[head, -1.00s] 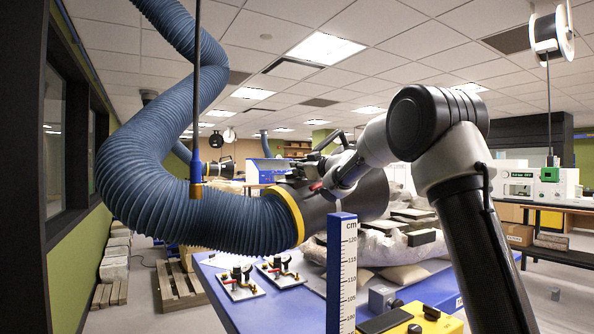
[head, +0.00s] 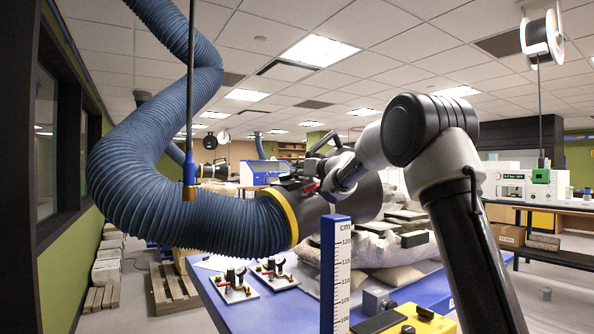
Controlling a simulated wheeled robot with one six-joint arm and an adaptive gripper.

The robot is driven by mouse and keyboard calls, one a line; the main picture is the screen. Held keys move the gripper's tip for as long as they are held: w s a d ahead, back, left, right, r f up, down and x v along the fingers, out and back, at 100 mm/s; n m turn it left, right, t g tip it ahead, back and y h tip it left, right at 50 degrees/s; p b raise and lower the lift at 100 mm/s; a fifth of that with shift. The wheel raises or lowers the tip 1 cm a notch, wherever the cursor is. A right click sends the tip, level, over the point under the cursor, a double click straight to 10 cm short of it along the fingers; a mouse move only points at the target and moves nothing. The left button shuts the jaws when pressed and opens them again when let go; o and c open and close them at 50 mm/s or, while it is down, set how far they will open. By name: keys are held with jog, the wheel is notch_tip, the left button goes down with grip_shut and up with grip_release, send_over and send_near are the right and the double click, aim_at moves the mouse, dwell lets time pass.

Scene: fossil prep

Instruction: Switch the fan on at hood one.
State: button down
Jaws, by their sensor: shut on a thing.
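A large grey fume hood (head: 345,205) with a yellow ring hangs at the end of a thick blue ribbed duct (head: 170,205), its mouth facing right. I cannot read a number on it. A black handle loop (head: 322,140) stands on its top. My gripper (head: 306,186) is at the near upper side of the hood, shut on part of it; the fingers are small and the exact grip is unclear. A rod with a blue and brass end (head: 189,180) hangs from above in front of the duct. I cannot make out a fan switch for certain.
A blue table (head: 285,310) holds two small valve boards (head: 275,273), pale wrapped lumps (head: 375,250) and a yellow box (head: 428,321). A blue-edged centimetre ruler (head: 335,270) stands upright in front. Wooden pallets (head: 172,290) lie on the floor left. A bench with instruments (head: 510,185) is at right.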

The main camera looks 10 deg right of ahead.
dwell(0.3)
jog(key=c, duration=1.8)
grip_release()
jog(key=shift+c, duration=0.2)
jog(key=v, duration=1.2)
